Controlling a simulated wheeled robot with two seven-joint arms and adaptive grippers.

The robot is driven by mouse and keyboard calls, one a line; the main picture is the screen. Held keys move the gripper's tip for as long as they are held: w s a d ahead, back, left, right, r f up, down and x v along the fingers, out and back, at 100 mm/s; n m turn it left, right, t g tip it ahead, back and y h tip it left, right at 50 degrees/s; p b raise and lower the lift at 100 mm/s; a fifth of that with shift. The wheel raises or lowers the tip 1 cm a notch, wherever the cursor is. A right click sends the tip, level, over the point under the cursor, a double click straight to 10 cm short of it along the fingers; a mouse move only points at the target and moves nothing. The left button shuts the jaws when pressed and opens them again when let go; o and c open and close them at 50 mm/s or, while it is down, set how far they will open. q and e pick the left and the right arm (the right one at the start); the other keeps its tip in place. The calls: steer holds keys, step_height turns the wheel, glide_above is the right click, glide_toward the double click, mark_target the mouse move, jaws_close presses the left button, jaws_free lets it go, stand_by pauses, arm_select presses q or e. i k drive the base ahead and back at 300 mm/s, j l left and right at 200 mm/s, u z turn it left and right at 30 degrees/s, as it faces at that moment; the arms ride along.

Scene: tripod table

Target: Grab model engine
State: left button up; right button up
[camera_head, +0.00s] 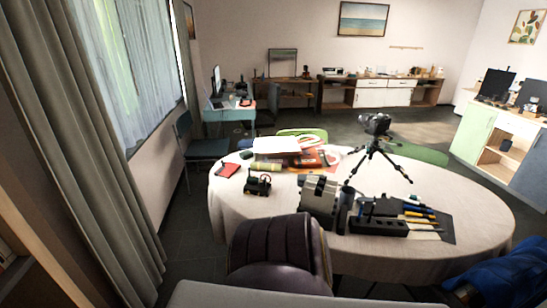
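An oval table (235,211) with a pale cloth stands in the middle of the view. A grey and black block-like object (319,192) sits near its front edge; it may be the model engine. A smaller dark device (257,185) with a reddish part stands to its left and could also be it. I cannot tell which at this size. Neither of my grippers is in view, and nothing is seen touching these objects.
A camera on a tripod (373,148) stands at the back right of the table. Books and papers (277,146) lie at the back left. A black tool holder (378,227) is at the front right. A dark chair (268,246) blocks the front left. The table's right end is clear.

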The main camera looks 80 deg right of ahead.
mark_target(254, 185)
steer(key=z, duration=0.4)
steer(key=l+z, duration=0.1)
steer(key=z, duration=0.75)
steer(key=l+z, duration=0.1)
steer(key=z, duration=0.75)
steer(key=l+z, duration=0.1)
steer(key=z, duration=0.3)
steer(key=i+j+z, duration=0.1)
steer(key=z, duration=0.25)
steer(key=i+j+z, duration=0.1)
steer(key=z, duration=0.25)
steer(key=j+z, duration=0.2)
steer(key=z, duration=0.15)
steer(key=i+j, duration=0.05)
